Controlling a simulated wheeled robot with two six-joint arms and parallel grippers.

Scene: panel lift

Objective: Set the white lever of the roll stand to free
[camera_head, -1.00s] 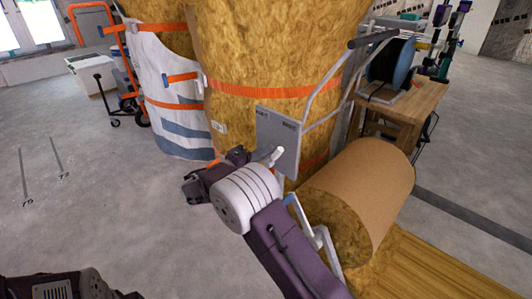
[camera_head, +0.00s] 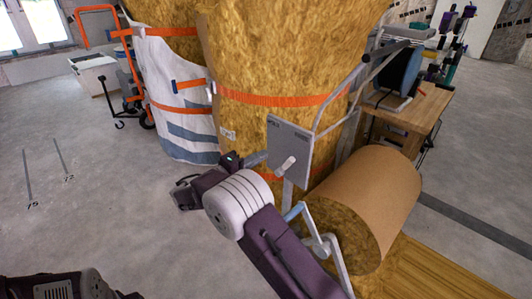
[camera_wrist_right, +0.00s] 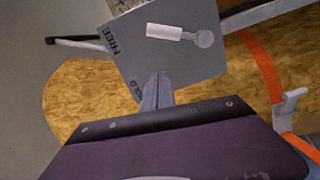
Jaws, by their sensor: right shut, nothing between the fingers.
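The roll stand's grey plate (camera_head: 289,148) faces me, with a white lever (camera_head: 286,165) on it. In the right wrist view the lever (camera_wrist_right: 170,32) runs left from its round pivot, pointing toward the word FREE (camera_wrist_right: 112,38) and away from HOLD (camera_wrist_right: 134,88). My right gripper (camera_head: 264,156) is close to the plate's left edge, beside the lever. Its shut fingers (camera_wrist_right: 158,78) show in the right wrist view in front of the plate's HOLD side, apart from the lever and empty. Whether they touch the plate cannot be told. My left gripper is not in view.
A brown-wrapped insulation roll (camera_head: 375,190) lies right of my right arm, below the stand's tubular frame (camera_head: 345,95). Tall strapped rolls (camera_head: 270,60) stand behind the plate. A wooden table (camera_head: 415,115) holds a cable reel. Open floor (camera_head: 95,220) lies left.

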